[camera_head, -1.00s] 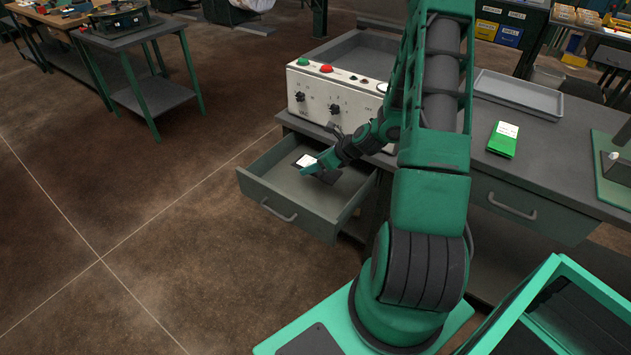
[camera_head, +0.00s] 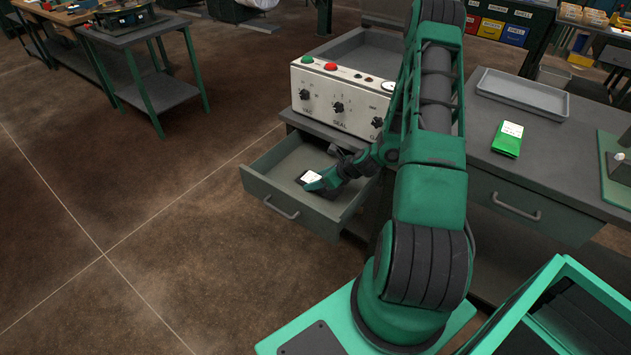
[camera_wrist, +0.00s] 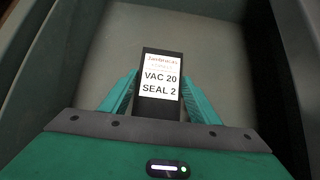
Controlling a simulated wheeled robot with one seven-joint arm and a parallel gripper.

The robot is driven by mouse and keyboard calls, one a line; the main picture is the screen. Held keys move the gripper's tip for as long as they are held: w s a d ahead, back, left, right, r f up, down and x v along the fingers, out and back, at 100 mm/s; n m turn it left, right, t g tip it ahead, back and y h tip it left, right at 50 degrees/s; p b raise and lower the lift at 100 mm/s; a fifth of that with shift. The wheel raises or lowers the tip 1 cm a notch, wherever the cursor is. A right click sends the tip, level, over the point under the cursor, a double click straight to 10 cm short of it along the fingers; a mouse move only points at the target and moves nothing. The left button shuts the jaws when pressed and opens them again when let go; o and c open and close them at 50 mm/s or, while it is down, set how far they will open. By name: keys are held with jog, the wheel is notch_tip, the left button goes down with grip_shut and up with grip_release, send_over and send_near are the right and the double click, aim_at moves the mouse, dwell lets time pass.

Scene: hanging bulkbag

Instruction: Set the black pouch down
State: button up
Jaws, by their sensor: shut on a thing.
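The black pouch (camera_wrist: 158,108) carries a white label reading "VAC 20 SEAL 2". My gripper (camera_wrist: 160,88) is shut on it, with one green finger at each side. In the head view the pouch (camera_head: 304,183) shows partly past my gripper (camera_head: 316,183), inside the open drawer (camera_head: 266,188). In the wrist view the drawer floor lies beyond and around the pouch. I cannot tell whether the pouch touches the floor. The rest of the drawer shows no other item.
A white control box (camera_head: 340,100) with knobs and buttons stands on the bench above the drawer. A green pouch (camera_head: 508,139) and a grey tray (camera_head: 522,94) are on the bench at right. Drawer walls stand close around my gripper.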

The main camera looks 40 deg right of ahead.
jog(key=o, duration=1.2)
jog(key=shift+a, duration=0.1)
jog(key=v, duration=1.2)
jog(key=s+a+r+n+g+h, duration=0.1)
jog(key=s+a+r+n+g, duration=0.3)
jog(key=s+r+n, duration=0.8)
jog(key=s+a+r+n+g+h, duration=0.1)
jog(key=s+a+r+n+g, duration=0.3)
jog(key=s+r+n, duration=0.9)
notch_tip(320, 180, up, 2)
jog(key=shift+s+a+r+n+h, duration=0.2)
jog(key=shift+s+n+h, duration=0.15)
jog(key=shift+s, duration=0.75)
